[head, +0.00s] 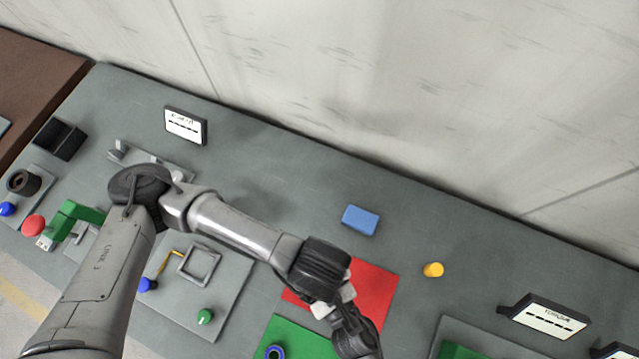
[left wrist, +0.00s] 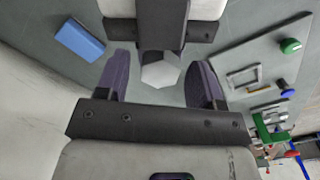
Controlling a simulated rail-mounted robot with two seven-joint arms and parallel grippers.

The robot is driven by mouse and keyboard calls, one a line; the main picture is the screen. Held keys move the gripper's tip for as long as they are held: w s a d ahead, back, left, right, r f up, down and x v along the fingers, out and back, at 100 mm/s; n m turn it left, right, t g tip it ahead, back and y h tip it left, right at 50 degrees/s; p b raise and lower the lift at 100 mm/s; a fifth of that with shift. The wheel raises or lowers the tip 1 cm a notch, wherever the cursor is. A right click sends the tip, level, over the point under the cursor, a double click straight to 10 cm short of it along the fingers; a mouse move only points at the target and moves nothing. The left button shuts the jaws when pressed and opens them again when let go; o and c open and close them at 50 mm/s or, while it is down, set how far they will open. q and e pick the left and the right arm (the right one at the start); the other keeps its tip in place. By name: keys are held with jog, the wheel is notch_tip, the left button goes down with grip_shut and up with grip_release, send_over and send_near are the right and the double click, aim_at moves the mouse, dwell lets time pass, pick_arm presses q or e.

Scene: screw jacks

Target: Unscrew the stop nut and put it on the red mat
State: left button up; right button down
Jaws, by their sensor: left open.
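The stop nut, a pale grey hexagon (left wrist: 160,71), shows in the left wrist view, held in the air at the fingertips of my right gripper (left wrist: 162,52). That gripper comes in from the top and is seen edge-on. My left gripper (left wrist: 162,88) is open, with one dark finger on each side of the nut and gaps between. In the head view my left gripper (head: 334,303) meets the right one (head: 349,325) above the red mat (head: 377,285). They cover the mat's lower-left part, and the nut cannot be made out there.
A green mat (head: 300,338) with a blue ring (head: 275,352) lies in front. A blue block (head: 360,220) and a yellow cylinder (head: 432,270) stand behind and right of the red mat. A panel (head: 225,300) with a green knob (head: 205,316) is at left.

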pick_arm(q)
jog(key=shift+c, duration=0.3)
jog(key=c, duration=0.9)
jog(key=n, duration=0.6)
jog(key=shift+n, duration=0.4)
jog(key=shift+c, duration=0.3)
